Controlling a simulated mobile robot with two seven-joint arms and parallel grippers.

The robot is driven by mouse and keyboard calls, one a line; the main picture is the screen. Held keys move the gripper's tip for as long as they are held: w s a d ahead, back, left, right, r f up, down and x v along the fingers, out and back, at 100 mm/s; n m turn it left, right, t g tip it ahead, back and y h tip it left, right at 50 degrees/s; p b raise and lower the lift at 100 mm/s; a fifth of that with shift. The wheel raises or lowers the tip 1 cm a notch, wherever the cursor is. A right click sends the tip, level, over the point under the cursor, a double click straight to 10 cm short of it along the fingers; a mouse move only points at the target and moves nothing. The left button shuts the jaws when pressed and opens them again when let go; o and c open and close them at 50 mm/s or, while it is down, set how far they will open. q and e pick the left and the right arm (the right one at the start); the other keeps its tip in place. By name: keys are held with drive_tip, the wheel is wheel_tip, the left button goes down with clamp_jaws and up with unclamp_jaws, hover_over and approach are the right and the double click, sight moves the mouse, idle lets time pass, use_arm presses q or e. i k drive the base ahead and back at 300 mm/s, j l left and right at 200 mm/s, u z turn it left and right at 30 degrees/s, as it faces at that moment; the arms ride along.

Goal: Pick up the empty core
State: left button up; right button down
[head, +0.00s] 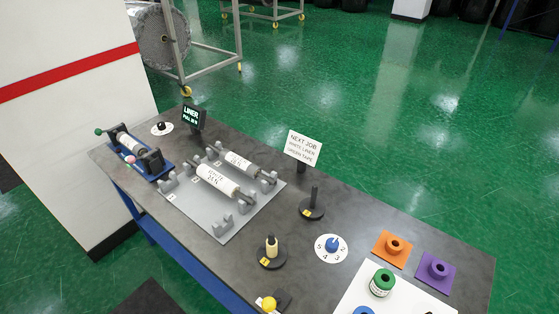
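A pale narrow cylinder (131,144) sits between black supports in the blue holder (157,174) at the table's left end. It may be the empty core, but it is too small to be sure. Two wrapped white rolls lie on grey cradles: the front roll (217,181) and the back roll (238,162). A short cream piece (271,246) stands upright on a black base near the front edge. Neither of my grippers shows in the head view.
A black post (313,199) stands bare. A white numbered dial (331,248), an orange-based spool (393,248), a purple-based spool (438,268) and a green roll (382,283) are at the right. Signs, including the NEXT JOB card (303,147), stand along the back edge.

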sight(271, 250)
drive_tip(key=j, duration=0.25)
drive_tip(key=j+z, duration=0.35)
drive_tip(key=j, duration=0.2)
drive_tip(key=j+z, duration=0.3)
drive_tip(key=j, duration=0.25)
drive_tip(key=k+l+u, duration=0.25)
drive_tip(key=l, duration=0.25)
drive_tip(key=k+l+u, duration=0.25)
drive_tip(key=k+l, duration=0.15)
